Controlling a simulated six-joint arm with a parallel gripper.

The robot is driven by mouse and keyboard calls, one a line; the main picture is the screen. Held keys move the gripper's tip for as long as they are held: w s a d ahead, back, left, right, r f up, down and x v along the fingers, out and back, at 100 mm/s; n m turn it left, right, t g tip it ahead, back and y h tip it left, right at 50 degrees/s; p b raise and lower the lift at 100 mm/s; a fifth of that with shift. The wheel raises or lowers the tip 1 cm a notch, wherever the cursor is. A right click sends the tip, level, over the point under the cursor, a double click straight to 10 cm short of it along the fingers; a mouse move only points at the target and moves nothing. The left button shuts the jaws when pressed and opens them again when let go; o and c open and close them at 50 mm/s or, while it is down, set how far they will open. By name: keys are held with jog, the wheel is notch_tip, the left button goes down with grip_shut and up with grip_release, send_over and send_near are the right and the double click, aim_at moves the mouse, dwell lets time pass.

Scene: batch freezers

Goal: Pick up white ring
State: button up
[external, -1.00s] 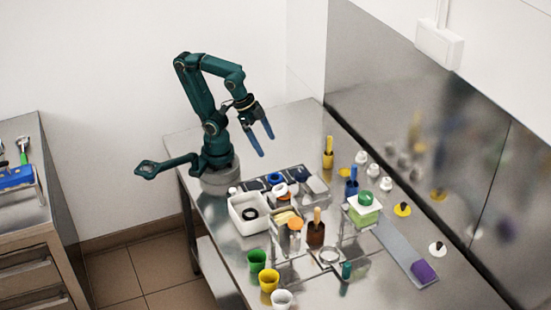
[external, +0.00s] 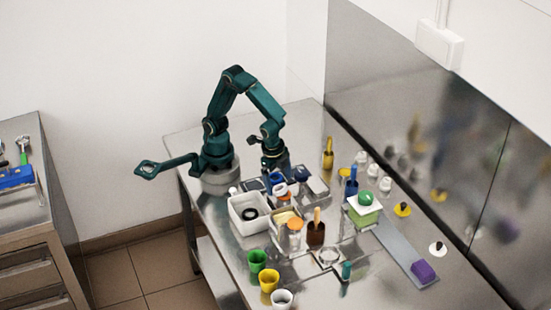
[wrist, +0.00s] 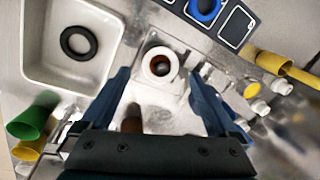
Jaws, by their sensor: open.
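The white ring (wrist: 150,66) shows in the wrist view just above the picture's middle, with a reddish-brown inside. It lies on a pale surface between the lines of my two dark blue fingers. My gripper (wrist: 160,78) is open and empty, its fingers apart on the left and right of the ring. I cannot tell whether they are down at the ring's height. In the external view my gripper (external: 277,172) points down over the cluster of small trays.
A white bin (wrist: 36,75) with a black ring (wrist: 79,42) in it is to the left. A blue ring (wrist: 205,8) lies in a dark compartment at the top. Green (external: 257,260), yellow (external: 269,279) and white (external: 281,298) cups stand at the table's front. Yellow-handled tools and white knobs are to the right.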

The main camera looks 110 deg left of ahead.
jog(key=shift+w+a+f, duration=0.1)
jog(key=shift+a+f, duration=0.05)
jog(key=shift+f, duration=0.55)
jog(key=shift+a+f, duration=0.1)
jog(key=shift+f, duration=0.55)
grip_shut()
jog(key=shift+r, duration=0.15)
